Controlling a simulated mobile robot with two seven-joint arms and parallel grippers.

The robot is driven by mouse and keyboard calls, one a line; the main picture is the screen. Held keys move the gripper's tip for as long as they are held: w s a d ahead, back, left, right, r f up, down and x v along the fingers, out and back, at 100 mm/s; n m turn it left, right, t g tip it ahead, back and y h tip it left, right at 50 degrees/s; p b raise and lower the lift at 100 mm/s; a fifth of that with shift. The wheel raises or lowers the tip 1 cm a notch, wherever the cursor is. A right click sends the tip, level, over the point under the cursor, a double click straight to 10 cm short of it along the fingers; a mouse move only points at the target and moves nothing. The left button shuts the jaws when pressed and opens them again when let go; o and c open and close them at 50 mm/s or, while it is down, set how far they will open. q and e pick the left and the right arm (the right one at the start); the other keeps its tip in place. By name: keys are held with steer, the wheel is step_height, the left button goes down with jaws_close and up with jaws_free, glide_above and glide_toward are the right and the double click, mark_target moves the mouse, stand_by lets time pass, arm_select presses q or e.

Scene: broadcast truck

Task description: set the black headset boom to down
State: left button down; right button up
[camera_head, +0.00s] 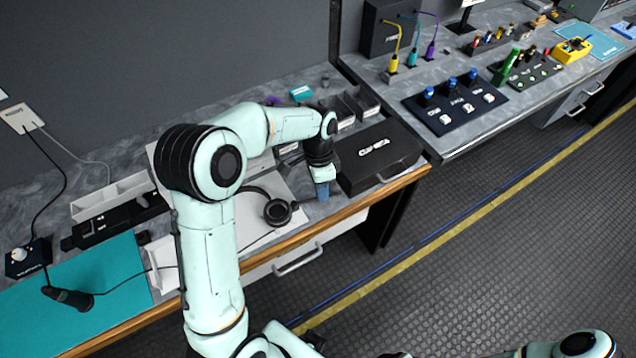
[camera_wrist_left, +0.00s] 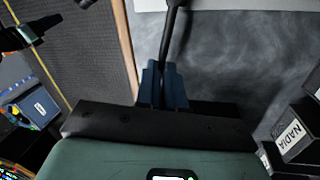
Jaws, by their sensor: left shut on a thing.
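The black headset (camera_head: 277,211) lies on a white sheet near the wooden front edge of the counter, an ear cup facing up. My left gripper (camera_head: 322,191) is just right of the ear cup, low beside a black case. In the left wrist view, its blue fingers (camera_wrist_left: 163,86) are shut on the thin black headset boom (camera_wrist_left: 169,40), which runs up from between them to the top edge. Most of the headset is outside the wrist view, and the boom's tip is hidden by the fingers. My right gripper is not in view.
The black case (camera_head: 378,155) stands close right of the gripper. Black bins (camera_head: 345,108) stand behind it. A white tray (camera_head: 112,196) and teal mat (camera_head: 75,300) lie left. A black switch panel (camera_head: 455,103) is on the right counter. The floor in front is clear.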

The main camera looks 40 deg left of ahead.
arm_select(q)
steer(key=shift+s+d+m+y, duration=0.15)
steer(key=shift+s+d+m, duration=0.2)
steer(key=shift+m, duration=0.4)
steer(key=shift+s+d+m+y, duration=0.15)
steer(key=shift+s+d+m, duration=0.15)
steer(key=shift+m, duration=0.45)
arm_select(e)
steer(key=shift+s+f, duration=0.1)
arm_select(q)
steer(key=c, duration=1.2)
jaws_free()
steer(key=r, duration=0.4)
steer(key=w+a+r+p, duration=0.1)
steer(key=r, duration=0.3)
steer(key=w+r, duration=0.1)
steer(key=r, duration=0.4)
steer(key=shift+a+r+p, duration=0.1)
steer(key=shift+a+p, duration=0.15)
steer(key=shift+p, duration=0.15)
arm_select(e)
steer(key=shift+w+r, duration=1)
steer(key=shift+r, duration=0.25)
